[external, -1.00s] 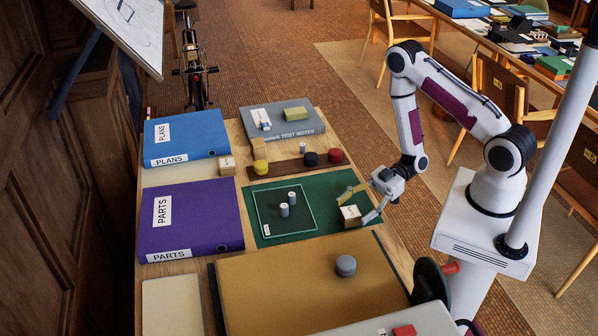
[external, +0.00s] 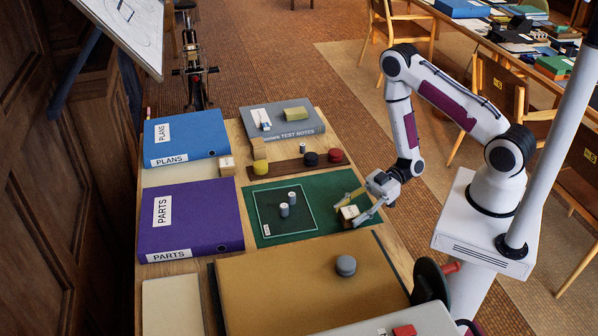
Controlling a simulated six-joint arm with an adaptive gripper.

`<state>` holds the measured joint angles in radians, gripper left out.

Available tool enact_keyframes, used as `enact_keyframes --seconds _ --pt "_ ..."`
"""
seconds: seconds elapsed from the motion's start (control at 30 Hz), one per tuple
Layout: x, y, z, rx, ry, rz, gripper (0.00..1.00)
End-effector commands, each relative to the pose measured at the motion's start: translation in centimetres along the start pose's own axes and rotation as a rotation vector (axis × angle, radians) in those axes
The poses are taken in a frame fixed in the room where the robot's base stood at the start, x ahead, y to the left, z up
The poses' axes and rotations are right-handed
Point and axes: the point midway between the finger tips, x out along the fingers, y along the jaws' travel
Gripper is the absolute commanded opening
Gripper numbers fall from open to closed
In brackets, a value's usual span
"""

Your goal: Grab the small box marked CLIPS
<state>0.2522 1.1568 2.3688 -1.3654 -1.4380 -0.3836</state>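A small tan box with a white label (external: 347,213) sits at the right side of the green mat (external: 320,190). Its label is too small to read, so I cannot confirm that it says CLIPS. My gripper (external: 352,207) reaches in from the right, with one finger on the far side of the box and the other on its near right side. Both fingers appear to touch it and be shut on it. The fingers hide part of its sides. The box looks to be still at mat level.
Two grey-white cylinders (external: 288,205) stand in the mat's outlined square. A dark strip holding yellow, black and red round pieces (external: 335,155) lies behind. Another small box (external: 227,165) stands by the blue PLANS binder (external: 186,138). The purple PARTS binder (external: 190,218) is left; a tan board (external: 290,285) is in front.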

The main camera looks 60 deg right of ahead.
Motion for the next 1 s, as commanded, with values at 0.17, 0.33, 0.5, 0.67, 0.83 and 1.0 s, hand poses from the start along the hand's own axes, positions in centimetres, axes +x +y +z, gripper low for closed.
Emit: enact_keyframes --seconds 0.17,0.33,0.5,0.67,0.83,1.0 --pt "0.0 0.0 0.0 0.000 0.000 0.000 0.23" --pt "0.0 0.0 0.0 0.000 0.000 0.000 0.23" --pt "0.0 0.0 -0.2 0.000 0.000 0.000 0.23" --pt "-0.1 0.0 -0.7 0.000 0.000 0.000 0.23" --pt "-0.3 0.1 -1.7 -0.002 0.000 0.000 0.23" --pt "-0.6 0.0 -3.2 -0.002 0.001 0.000 0.23"
